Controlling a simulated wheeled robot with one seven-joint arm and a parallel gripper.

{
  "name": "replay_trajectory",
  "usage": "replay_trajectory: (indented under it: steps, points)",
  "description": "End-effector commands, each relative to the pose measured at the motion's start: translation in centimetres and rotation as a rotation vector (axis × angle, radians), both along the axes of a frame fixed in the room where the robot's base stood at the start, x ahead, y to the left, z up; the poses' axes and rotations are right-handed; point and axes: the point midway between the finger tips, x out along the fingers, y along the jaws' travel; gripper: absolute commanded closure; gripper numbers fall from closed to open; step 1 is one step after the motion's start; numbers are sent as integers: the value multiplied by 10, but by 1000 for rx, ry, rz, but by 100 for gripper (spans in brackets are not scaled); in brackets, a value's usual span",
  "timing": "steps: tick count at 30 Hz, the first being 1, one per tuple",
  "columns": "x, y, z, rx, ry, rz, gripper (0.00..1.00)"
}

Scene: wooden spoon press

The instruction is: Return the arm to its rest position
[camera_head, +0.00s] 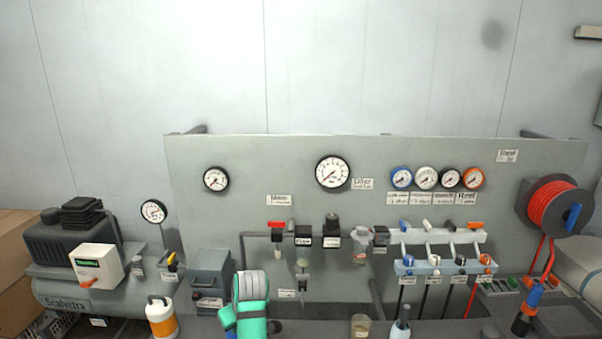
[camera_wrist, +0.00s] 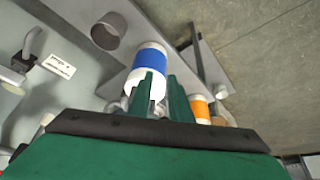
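My gripper is at the end of my teal and grey arm (camera_head: 252,303), low in the middle of the head view, in front of the panel; its fingers cannot be made out there. In the wrist view, two green fingers (camera_wrist: 164,92) point up close together with a narrow gap between them. I see nothing held between them. Behind the fingers is a white cylinder with a blue band (camera_wrist: 149,58), partly covered by them. Whether the fingers touch it is unclear.
An upright grey panel (camera_head: 300,165) carries gauges, valves and a red hose reel (camera_head: 555,208). A compressor (camera_head: 75,245) stands at left. An orange and white bottle (camera_head: 161,317), a grey box (camera_head: 210,275) and a small cup (camera_head: 360,325) stand near my arm. The wall above is clear.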

Motion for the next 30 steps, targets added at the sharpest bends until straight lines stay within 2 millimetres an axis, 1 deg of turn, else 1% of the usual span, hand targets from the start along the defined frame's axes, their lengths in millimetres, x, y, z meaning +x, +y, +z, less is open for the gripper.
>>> replay_trajectory:
  steps: [1, 5, 8, 12, 14, 15, 18, 21, 25, 29, 30]
  points:
    - [-3, -3, -11, 1, -4, -11, 82]
    - [-10, -12, -38, 8, -27, -44, 82]
    - [-19, -20, -65, 14, -52, -75, 82]
    - [-39, -39, -111, 28, -101, -137, 82]
    - [-49, -49, -129, 34, -123, -166, 82]
    - [-57, -55, -140, 38, -139, -184, 82]
    - [-77, -69, -165, 47, -179, -225, 82]
    - [-101, -81, -187, 57, -217, -262, 82]
    - [-135, -95, -210, 72, -268, -307, 82]
    - [-171, -110, -225, 87, -319, -350, 82]
    - [-183, -114, -229, 91, -336, -363, 82]
